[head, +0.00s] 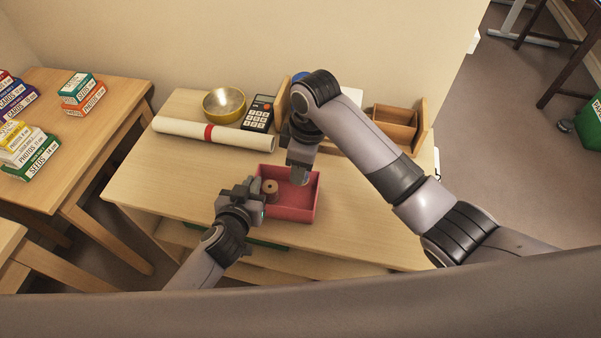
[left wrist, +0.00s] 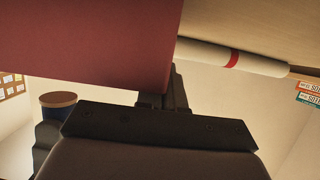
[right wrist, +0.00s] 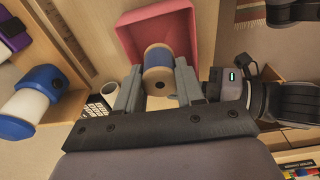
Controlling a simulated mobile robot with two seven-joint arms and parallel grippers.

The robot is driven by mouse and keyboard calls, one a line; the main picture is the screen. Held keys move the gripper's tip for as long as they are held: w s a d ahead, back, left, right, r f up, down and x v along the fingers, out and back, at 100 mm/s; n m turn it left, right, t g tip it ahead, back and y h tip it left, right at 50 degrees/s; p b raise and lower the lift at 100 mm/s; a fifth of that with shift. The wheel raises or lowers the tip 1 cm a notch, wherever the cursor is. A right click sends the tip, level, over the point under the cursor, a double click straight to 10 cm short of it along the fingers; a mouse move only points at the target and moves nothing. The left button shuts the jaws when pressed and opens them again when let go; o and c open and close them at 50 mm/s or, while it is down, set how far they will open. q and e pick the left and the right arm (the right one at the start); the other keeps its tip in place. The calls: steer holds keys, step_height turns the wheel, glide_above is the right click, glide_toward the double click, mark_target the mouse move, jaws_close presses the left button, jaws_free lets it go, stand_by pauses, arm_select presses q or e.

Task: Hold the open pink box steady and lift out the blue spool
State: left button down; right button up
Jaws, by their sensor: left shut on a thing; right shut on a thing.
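The open pink box (head: 309,207) sits on the desk near its front edge. My left gripper (head: 255,199) is shut on the box's left wall, which fills much of the left wrist view (left wrist: 90,45). My right gripper (right wrist: 158,90) is shut on the blue spool (right wrist: 158,57), whose pale end with a dark hole faces the wrist camera. In the left wrist view the spool (left wrist: 58,108) shows clear of the box wall, seemingly above the rim. In the head view a brown round spool end (head: 270,187) shows over the box; I cannot tell whether it is the held spool.
Behind the box lie a rolled paper with a red band (head: 215,135), a yellow bowl (head: 224,104) and a calculator (head: 259,113). A wooden organiser (head: 395,125) stands back right. A blue-and-white object (right wrist: 28,100) shows in the right wrist view. The desk's right front is clear.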

arm_select(q)
steer(key=c, duration=1.2)
jaws_free()
steer(key=shift+v, duration=6)
